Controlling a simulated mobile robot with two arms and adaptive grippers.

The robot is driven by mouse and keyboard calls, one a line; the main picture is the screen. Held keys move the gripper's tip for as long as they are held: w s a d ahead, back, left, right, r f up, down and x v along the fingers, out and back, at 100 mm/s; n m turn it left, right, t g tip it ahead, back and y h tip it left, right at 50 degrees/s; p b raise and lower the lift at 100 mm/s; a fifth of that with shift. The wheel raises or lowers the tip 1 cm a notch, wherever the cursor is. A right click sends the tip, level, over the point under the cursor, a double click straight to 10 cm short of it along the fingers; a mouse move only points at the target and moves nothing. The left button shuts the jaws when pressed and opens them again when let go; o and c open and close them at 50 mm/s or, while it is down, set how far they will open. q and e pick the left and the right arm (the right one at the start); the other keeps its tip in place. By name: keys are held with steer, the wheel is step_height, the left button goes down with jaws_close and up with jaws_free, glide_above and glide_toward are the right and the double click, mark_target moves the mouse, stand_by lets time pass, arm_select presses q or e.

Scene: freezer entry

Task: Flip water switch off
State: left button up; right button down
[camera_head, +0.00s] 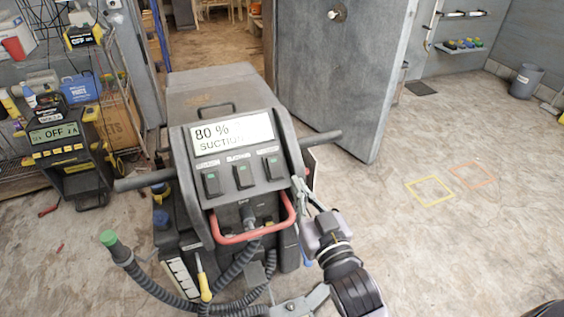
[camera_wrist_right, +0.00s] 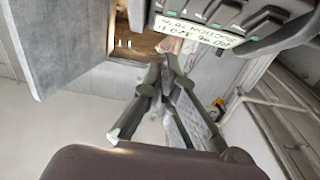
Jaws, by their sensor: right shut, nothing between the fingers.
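A dark grey floor-cleaning machine (camera_head: 225,95) stands in the middle of the head view. In the right wrist view the gripper (camera_wrist_right: 165,67) points toward the upside-down panel (camera_wrist_right: 235,22). My left gripper is out of view.
A red handle loop (camera_head: 252,239) and dark hoses (camera_head: 265,270) hang below the panel. A black bar handle (camera_head: 322,139) sticks out right of it. A grey door (camera_head: 345,75) is behind. Floor at right is open.

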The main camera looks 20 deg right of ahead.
mark_target(282, 164)
steer(key=shift+w+a+f+p, duration=0.1)
steer(key=shift+w+f+p, duration=0.3)
steer(key=shift+w, duration=1.45)
steer(key=shift+w+a+f+p, duration=0.1)
steer(key=shift+w+f+p, duration=0.3)
steer(key=shift+w, duration=1.4)
steer(key=shift+w+f+p, duration=0.35)
steer(key=shift+w+f, duration=0.05)
steer(key=shift+w, duration=1.45)
